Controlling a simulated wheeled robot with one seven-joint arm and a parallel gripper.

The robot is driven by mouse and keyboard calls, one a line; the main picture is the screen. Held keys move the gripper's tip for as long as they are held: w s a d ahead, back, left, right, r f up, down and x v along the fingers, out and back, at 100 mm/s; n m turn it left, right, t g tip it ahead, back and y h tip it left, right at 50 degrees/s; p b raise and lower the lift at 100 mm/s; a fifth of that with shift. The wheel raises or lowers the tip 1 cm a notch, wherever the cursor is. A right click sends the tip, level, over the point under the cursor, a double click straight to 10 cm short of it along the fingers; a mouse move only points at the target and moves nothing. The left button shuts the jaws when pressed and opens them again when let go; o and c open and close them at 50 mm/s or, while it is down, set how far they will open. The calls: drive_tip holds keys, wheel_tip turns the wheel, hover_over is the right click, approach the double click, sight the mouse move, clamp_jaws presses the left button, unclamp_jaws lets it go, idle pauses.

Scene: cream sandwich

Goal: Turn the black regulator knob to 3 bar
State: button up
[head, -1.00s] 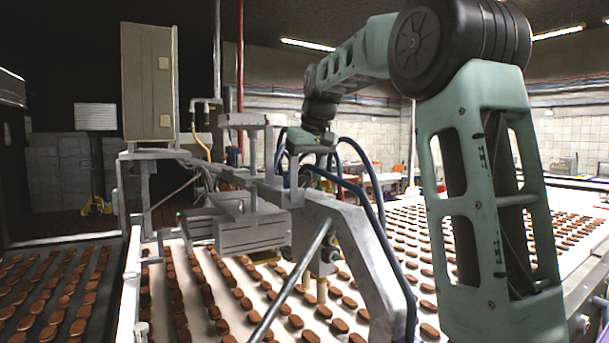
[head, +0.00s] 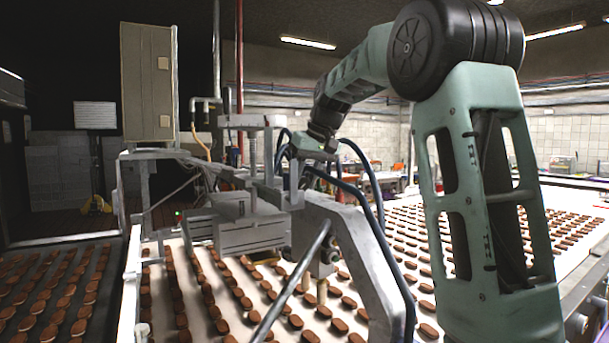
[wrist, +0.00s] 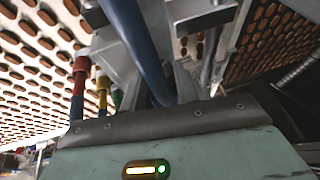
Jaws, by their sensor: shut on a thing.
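My gripper (head: 303,168) is at the middle of the grey machine frame, partly behind its bracket and dark blue hoses. In the wrist view my gripper (wrist: 163,88) has its grey fingers close together, partly covered by a thick blue hose (wrist: 140,45). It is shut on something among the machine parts. The black regulator knob cannot be made out in either view; the hose and gripper body cover that spot. No gauge or pressure scale can be read.
The grey machine frame (head: 350,255) and its hoses stand close around my gripper. Red (wrist: 79,80) and yellow-ended hose fittings are at the left in the wrist view. A white conveyor with rows of brown biscuits (head: 295,322) runs below. A beige cabinet (head: 148,80) stands at the left.

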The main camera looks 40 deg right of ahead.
drive_tip(key=y, duration=0.2)
drive_tip(key=shift+d+f+m+t+y, duration=0.1)
drive_tip(key=shift+d+m+t+y, duration=0.15)
drive_tip(key=shift+m+t+y, duration=0.05)
drive_tip(key=o, duration=1)
drive_tip(key=shift+c, duration=0.2)
drive_tip(key=shift+s, duration=0.1)
drive_tip(key=v, duration=1.7)
drive_tip(key=shift+s, duration=0.15)
